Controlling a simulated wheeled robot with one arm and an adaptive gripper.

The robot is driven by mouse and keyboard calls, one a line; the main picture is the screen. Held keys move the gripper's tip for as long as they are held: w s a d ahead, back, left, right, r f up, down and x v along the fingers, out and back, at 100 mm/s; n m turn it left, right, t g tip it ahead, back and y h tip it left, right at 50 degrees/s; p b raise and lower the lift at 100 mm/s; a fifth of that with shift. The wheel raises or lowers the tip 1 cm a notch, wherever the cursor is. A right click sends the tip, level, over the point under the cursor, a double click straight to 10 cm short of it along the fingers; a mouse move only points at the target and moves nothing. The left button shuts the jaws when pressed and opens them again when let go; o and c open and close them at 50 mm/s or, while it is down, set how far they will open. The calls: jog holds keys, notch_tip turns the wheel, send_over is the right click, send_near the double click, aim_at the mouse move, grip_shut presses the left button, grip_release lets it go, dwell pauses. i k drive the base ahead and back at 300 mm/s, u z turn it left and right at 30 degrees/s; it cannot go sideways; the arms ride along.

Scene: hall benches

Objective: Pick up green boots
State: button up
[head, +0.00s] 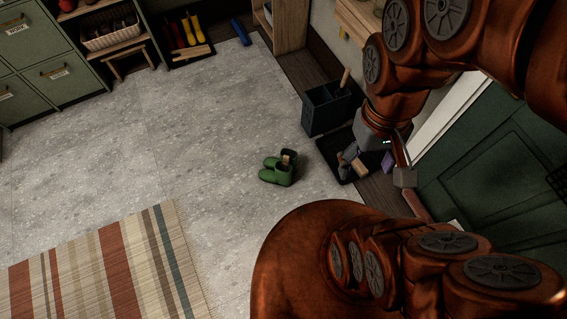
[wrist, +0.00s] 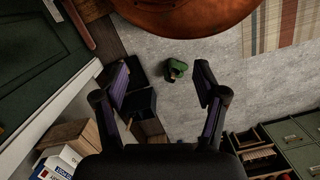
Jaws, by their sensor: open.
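The green boots (head: 277,174) stand close together on the grey floor in the middle of the head view, with a small tan piece at their tops. In the wrist view the boots (wrist: 177,70) show small and far off, between the fingers and just below my orange arm link. My gripper (head: 367,163) is to the right of the boots in the head view, held above the floor and apart from them. In the wrist view my gripper (wrist: 163,76) has its two purple-padded fingers spread wide, with nothing between them.
A dark bin (head: 327,108) stands right of the boots, with a black tray (head: 345,173) partly behind my gripper. A striped rug (head: 115,262) lies lower left. Green cabinets (head: 40,55) stand upper left, and a green door (head: 500,165) is at right. Floor left of the boots is clear.

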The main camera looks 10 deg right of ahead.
aim_at(279, 172)
jog(key=k, duration=1.2)
jog(key=u, duration=1.1)
jog(key=i, duration=1.3)
jog(key=z, duration=0.5)
jog(key=i, duration=0.45)
jog(key=z, duration=0.45)
